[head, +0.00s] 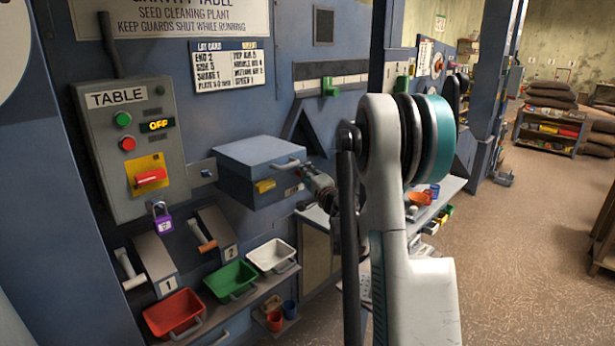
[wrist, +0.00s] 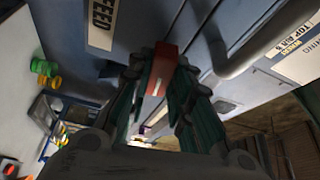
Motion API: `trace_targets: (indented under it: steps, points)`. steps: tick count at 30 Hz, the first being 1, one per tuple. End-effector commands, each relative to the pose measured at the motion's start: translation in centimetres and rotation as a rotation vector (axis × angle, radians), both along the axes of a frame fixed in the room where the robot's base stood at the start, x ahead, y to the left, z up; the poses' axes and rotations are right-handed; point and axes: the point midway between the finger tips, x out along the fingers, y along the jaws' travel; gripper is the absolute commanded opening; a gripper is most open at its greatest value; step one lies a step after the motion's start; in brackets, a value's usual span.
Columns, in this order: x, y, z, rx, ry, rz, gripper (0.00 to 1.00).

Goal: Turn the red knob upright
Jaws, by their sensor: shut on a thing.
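In the wrist view a red knob (wrist: 162,66) with a short white mark sits between the fingertips of my gripper (wrist: 159,84). The fingers are shut on it, one on each side. The knob's long side runs roughly along the lettering of the FEED plate (wrist: 102,22) beside it. In the head view my gripper (head: 320,187) is at the right of the blue-grey drawer box, partly behind my arm. The knob it holds is hidden there. Another red handle (head: 150,177), lying nearly level on a yellow plate, is on the TABLE control box (head: 135,145).
A drawer box (head: 262,165) with a bar handle juts out left of my gripper. A purple padlock (head: 161,215) hangs below the control box. Red (head: 174,313), green (head: 231,279) and white (head: 272,255) bins stand below. Open floor (head: 520,230) lies to the right.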

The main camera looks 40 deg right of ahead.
Motion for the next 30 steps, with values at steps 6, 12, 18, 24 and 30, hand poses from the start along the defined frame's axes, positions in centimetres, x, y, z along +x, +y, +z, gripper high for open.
trace_targets:
  steps: [6, 12, 18, 24, 30]
  points:
    - [-0.04, -0.10, -0.56, -0.186, -0.015, -0.001, 0.00]
    - [-0.04, -0.25, -0.70, -0.377, -0.030, -0.002, 0.00]
    - [-0.03, -0.32, -0.79, -0.567, -0.045, -0.001, 0.00]
    - [-0.05, -0.47, -0.86, -0.754, -0.059, -0.002, 0.00]
    - [-0.03, -0.54, -0.87, -0.919, -0.071, 0.000, 0.00]
